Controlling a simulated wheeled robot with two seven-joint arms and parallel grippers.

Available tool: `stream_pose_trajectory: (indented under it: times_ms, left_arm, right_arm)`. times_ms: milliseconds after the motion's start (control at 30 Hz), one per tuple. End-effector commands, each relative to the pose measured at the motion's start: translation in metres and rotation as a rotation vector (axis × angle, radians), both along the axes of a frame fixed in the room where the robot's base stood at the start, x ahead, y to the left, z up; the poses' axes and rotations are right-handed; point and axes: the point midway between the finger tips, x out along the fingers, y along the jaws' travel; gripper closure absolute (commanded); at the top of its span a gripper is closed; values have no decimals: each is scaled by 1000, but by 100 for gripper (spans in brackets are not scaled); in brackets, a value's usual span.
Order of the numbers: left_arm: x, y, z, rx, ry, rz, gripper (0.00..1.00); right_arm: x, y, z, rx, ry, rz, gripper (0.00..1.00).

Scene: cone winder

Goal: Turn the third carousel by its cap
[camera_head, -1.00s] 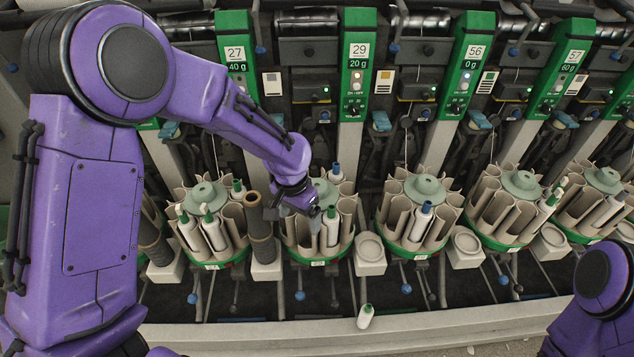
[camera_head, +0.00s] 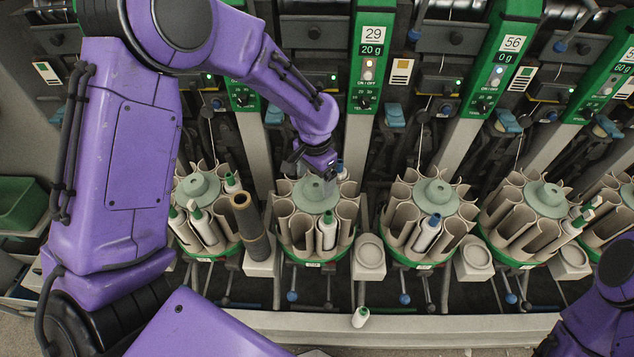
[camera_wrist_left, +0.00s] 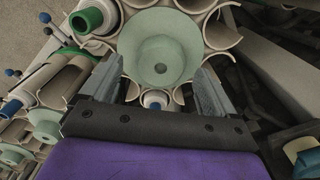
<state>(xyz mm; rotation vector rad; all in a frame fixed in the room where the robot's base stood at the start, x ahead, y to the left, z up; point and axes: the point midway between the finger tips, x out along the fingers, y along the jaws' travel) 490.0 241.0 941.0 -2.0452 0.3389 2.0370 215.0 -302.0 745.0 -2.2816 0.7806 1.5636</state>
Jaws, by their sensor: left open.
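The carousel (camera_head: 297,238) below the green post marked 29 has a round pale green cap (camera_head: 313,197) ringed by beige tube pockets. My left gripper (camera_head: 319,174) is over the back of this cap and pointing down. In the left wrist view the cap (camera_wrist_left: 158,48) lies ahead of the open, empty fingers (camera_wrist_left: 158,72), which stand to either side of its lower part. I cannot tell whether they touch it. A green-tipped bobbin (camera_head: 328,231) stands in a front pocket, and a blue-tipped one (camera_head: 340,170) at the back. Only part of my right arm shows, without its gripper.
Similar carousels stand left (camera_head: 199,186) and right (camera_head: 436,193). A dark tube (camera_head: 250,226) stands close to the left of this carousel. A beige pedestal (camera_head: 369,255) is on its right.

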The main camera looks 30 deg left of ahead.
Motion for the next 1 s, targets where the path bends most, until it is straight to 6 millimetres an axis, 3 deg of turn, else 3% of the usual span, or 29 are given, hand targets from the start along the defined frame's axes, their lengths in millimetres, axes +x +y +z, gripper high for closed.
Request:
stream_pose_trajectory:
  times_ms: [200, 500, 533, 567, 767, 1000]
  left_arm:
    - [0, -1, -33, 0, 1, -3, 11]
    - [1, -2, -39, 0, -2, -5, 11]
    - [1, -2, -39, 0, -2, -5, 14]
    - [1, -2, -39, 1, -1, -5, 24]
    - [1, -2, -39, 1, -1, -5, 89]
    - [3, -2, -39, 1, -1, -14, 89]
  right_arm:
    - [1, 0, 5, 0, -1, 0, 57]
    - [0, 0, 5, 0, -1, 0, 57]
    - [0, 0, 5, 0, -1, 0, 57]
    - [0, 0, 5, 0, -1, 0, 57]
    - [0, 0, 5, 0, -1, 0, 57]
    - [0, 0, 6, 0, -1, 0, 57]
